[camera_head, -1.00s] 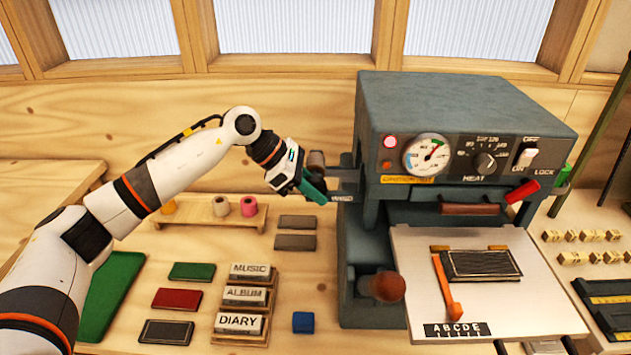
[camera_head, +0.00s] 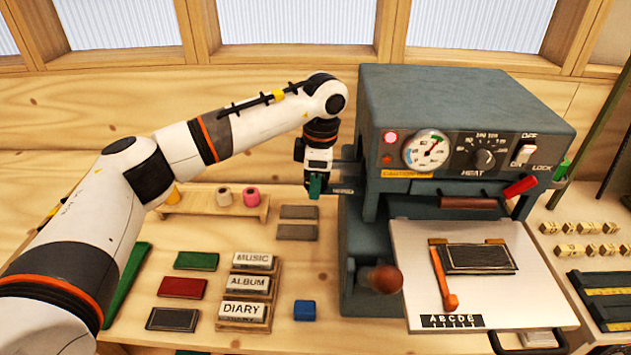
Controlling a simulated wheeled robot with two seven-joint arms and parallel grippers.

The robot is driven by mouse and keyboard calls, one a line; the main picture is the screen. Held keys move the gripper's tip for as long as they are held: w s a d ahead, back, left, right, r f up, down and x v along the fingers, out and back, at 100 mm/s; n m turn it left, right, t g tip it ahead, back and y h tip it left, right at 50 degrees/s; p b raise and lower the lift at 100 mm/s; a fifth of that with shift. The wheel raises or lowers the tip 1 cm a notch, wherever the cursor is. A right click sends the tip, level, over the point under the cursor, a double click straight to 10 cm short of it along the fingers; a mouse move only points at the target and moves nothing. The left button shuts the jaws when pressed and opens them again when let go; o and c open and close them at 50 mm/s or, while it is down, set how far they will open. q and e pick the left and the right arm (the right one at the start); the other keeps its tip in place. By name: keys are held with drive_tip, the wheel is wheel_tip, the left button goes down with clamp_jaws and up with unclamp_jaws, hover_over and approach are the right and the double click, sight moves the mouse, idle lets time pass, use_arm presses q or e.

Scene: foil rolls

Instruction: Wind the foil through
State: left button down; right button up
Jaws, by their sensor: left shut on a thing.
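My left gripper (camera_head: 315,188) points down at the left side of the grey press (camera_head: 440,110), with its green fingertips beside the small bracket (camera_head: 342,190) there. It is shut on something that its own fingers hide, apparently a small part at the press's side. The brown roll or knob seen there earlier is now hidden behind the gripper. A beige foil roll (camera_head: 223,196) and a pink foil roll (camera_head: 251,196) stand on a wooden rack (camera_head: 205,208), with a yellow one (camera_head: 172,196) partly behind my arm. My right gripper is not in view.
A brown knob (camera_head: 384,279) sticks out low on the press. Labelled blocks (camera_head: 246,284), coloured covers (camera_head: 181,288) and a blue block (camera_head: 307,310) lie on the bench.

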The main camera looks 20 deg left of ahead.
use_arm(q)
drive_tip(key=shift+y, duration=0.6)
drive_tip(key=c, duration=1.2)
unclamp_jaws()
drive_tip(key=shift+c, duration=0.2)
drive_tip(key=shift+s+r, duration=0.1)
drive_tip(key=shift+s, duration=0.05)
drive_tip(key=shift+r+p, duration=0.3)
drive_tip(key=shift+r, duration=0.2)
drive_tip(key=r+p, duration=0.1)
drive_tip(key=r, duration=0.1)
drive_tip(key=r+p, duration=0.1)
drive_tip(key=d+r+p, duration=0.1)
drive_tip(key=r, duration=0.1)
drive_tip(key=shift+w+r, duration=0.25)
drive_tip(key=shift+r, duration=0.1)
drive_tip(key=shift+d+r+p, duration=0.2)
drive_tip(key=shift+r+p, duration=0.3)
